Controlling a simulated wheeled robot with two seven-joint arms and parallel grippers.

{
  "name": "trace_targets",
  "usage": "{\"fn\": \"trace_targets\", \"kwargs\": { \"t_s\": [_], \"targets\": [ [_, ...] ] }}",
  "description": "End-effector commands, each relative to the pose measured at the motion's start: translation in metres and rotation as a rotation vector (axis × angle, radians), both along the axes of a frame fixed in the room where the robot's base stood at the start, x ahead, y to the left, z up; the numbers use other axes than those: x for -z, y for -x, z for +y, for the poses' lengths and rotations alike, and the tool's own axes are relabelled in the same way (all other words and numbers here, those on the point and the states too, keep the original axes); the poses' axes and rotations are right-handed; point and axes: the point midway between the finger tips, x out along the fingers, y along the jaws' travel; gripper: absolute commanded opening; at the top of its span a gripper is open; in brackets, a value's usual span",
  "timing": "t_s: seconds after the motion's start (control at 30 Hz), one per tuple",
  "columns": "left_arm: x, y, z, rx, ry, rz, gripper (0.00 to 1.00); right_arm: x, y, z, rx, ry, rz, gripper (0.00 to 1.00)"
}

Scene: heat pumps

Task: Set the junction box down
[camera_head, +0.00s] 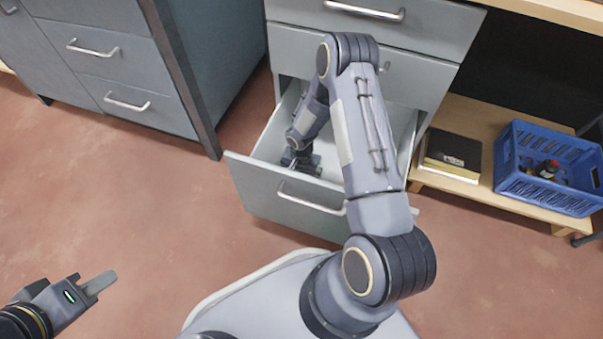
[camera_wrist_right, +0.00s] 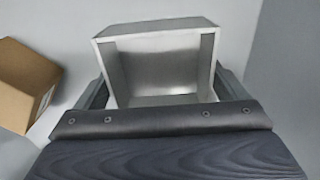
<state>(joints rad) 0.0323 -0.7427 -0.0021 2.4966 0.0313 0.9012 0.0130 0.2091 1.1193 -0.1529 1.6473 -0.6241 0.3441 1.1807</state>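The junction box (camera_wrist_right: 160,60) is a grey, open-faced box in the right wrist view. My right gripper (camera_wrist_right: 162,90) has one finger on each side of it, against its side walls, and appears shut on it. In the head view my right arm reaches down into the open bottom drawer (camera_head: 284,198). The right gripper (camera_head: 301,162) is low inside the drawer, and the box is hardly visible there. Whether the box touches the drawer floor cannot be told. My left gripper (camera_head: 96,284) is at the lower left, above bare floor, with nothing visible in it; its opening is unclear.
A brown cardboard box (camera_wrist_right: 24,84) lies left of the junction box in the right wrist view. In the head view, a blue crate (camera_head: 548,178) and a black-topped box (camera_head: 453,152) stand on a low wooden shelf (camera_head: 470,188) to the right. Another drawer cabinet (camera_head: 120,72) stands left.

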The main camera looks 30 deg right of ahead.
Motion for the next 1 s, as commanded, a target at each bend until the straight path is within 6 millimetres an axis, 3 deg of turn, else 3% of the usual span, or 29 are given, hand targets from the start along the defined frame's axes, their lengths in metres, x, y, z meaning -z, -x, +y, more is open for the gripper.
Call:
{"fn": "trace_targets", "kwargs": {
  "t_s": [0.37,0.8,1.0],
  "targets": [
    [-0.007,0.0,0.0,0.0,0.0,0.0,0.31,-0.008,0.0,0.0,0.0,0.0,0.0,1.0],
    [-0.048,0.0,0.0,0.0,0.0,0.0,0.31,-0.096,0.0,0.0,0.001,0.001,-0.001,1.0],
    [-0.057,0.0,0.0,0.0,0.0,0.0,0.31,-0.119,0.0,0.0,0.001,0.001,-0.001,1.0]
  ]
}}
